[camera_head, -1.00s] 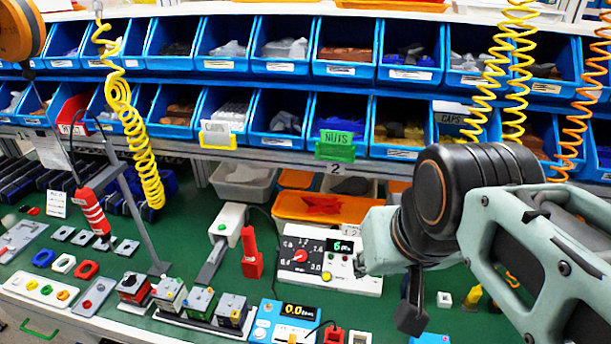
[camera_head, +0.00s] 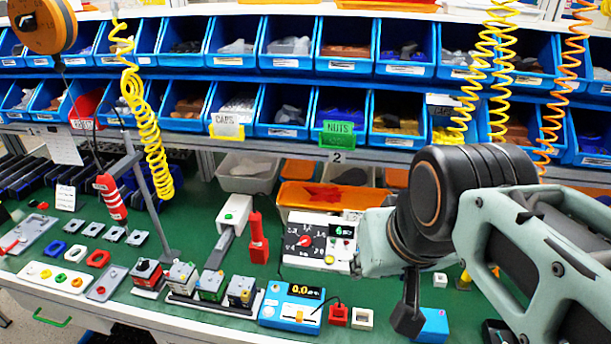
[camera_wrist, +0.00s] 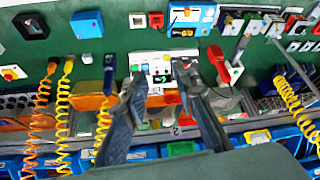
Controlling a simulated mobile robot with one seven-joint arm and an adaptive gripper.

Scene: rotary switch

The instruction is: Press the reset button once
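The white switch panel (camera_head: 294,262) stands on the green bench, with a red rotary dial (camera_head: 305,241), a small green-lit display (camera_head: 343,230) and a yellow button (camera_head: 329,259). My gripper (camera_head: 361,268) is in front of the panel's right edge in the head view, and my arm hides part of that edge. In the wrist view the panel (camera_wrist: 153,60) appears upside down, just beyond my fingers. My gripper (camera_wrist: 162,82) is open there, with two dark fingers apart and nothing between them. The button labels are too small to read, so I cannot tell which is the reset button.
A red upright block (camera_head: 258,240) stands left of the panel. A blue meter (camera_head: 291,304) is in front, and an orange bin (camera_head: 325,196) behind. Yellow coiled cords (camera_head: 152,140) hang before the blue shelf bins. A blue box (camera_head: 434,325) lies below my arm.

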